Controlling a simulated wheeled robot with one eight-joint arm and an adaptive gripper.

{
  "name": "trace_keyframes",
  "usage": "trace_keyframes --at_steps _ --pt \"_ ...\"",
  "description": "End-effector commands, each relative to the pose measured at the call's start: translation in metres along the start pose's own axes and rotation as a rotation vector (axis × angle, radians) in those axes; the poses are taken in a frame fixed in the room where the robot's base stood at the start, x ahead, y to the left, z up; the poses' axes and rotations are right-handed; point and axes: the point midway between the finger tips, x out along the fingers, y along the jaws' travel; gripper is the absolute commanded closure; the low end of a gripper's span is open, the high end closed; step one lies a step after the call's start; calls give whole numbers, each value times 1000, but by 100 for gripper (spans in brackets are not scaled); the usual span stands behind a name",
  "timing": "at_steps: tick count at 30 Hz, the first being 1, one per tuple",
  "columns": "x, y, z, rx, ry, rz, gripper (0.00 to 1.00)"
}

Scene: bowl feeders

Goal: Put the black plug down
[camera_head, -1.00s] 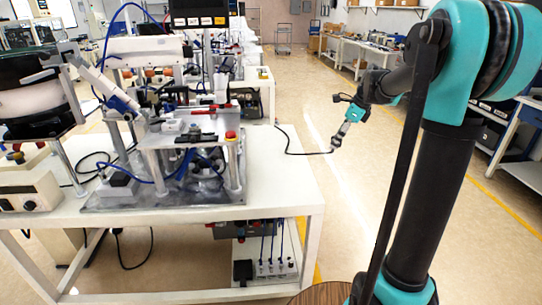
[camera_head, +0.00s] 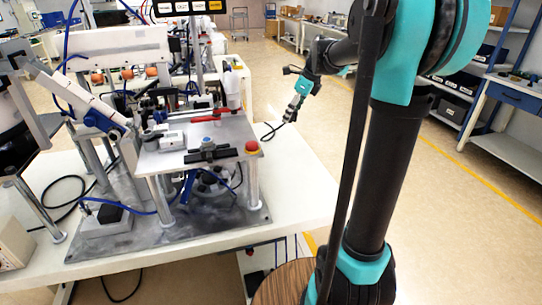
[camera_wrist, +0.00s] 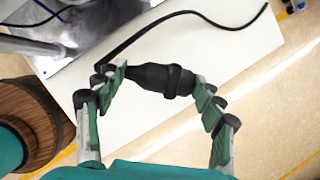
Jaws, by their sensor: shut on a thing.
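The black plug (camera_wrist: 160,79) is between the two fingers of my gripper (camera_wrist: 163,82) in the wrist view, lying crosswise and touching the pads on both sides. Its black cable (camera_wrist: 190,14) curves up and away over the white tabletop (camera_wrist: 222,54). In the head view my gripper (camera_head: 293,107) is above the right side of the white table (camera_head: 300,185), with the cable (camera_head: 268,131) hanging in a loop to its left. The plug itself is too small to make out clearly there.
A metal feeder rig (camera_head: 200,145) with a red button (camera_head: 252,147) stands on the table left of my gripper. The table's right part is bare. A wooden barrel (camera_wrist: 35,120) stands beside the table. Shelves (camera_head: 465,85) line the right side.

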Motion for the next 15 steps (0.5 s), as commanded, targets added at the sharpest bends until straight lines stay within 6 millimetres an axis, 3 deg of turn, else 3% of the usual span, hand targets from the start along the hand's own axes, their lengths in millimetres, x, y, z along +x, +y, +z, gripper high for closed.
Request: trace_keyframes --at_steps 5,15 --pt "20 0 -8 0 0 0 66" --pt "96 -1 -40 0 0 0 66"
